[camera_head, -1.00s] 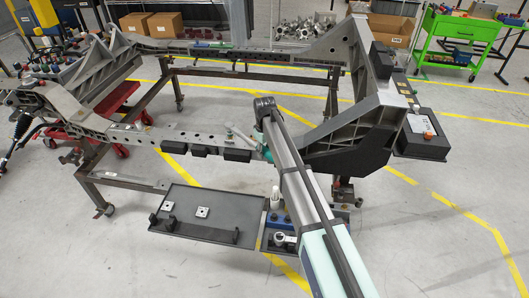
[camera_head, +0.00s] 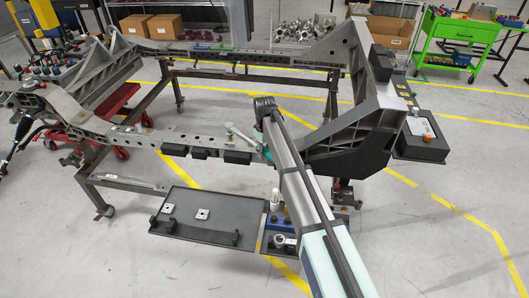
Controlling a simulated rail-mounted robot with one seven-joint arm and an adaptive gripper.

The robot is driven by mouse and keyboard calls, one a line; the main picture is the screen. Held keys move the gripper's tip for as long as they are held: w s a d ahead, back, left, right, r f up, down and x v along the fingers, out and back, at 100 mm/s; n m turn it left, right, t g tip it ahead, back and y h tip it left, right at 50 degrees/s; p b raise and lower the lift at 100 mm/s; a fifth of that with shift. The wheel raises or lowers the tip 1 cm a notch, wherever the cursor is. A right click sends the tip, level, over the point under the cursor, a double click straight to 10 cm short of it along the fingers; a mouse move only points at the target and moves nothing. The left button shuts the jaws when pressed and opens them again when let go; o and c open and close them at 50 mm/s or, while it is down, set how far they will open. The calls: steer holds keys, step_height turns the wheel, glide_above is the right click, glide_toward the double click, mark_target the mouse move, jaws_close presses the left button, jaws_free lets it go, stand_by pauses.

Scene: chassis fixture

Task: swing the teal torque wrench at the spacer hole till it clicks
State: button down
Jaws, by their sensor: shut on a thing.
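The torque wrench (camera_head: 243,136) shows as a thin pale bar with teal parts at the near rail of the chassis frame (camera_head: 198,139). Its left end stands by the rail holes, and its right end runs behind my arm. Which hole it is on is too small to tell. My arm crosses the view from the bottom right up to the rail. My gripper is hidden behind that arm, so its fingers and grasp do not show.
A dark tray (camera_head: 182,227) with two small square plates is below the rail. A small bin (camera_head: 265,247) with a white bottle (camera_head: 274,199) and blue block is right of it. A black box (camera_head: 424,138) sits on the right frame end. Open floor lies in front.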

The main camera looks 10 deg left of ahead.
steer(key=shift+r+p, duration=1.15)
steer(key=shift+r, duration=1.4)
steer(key=shift+d, duration=0.1)
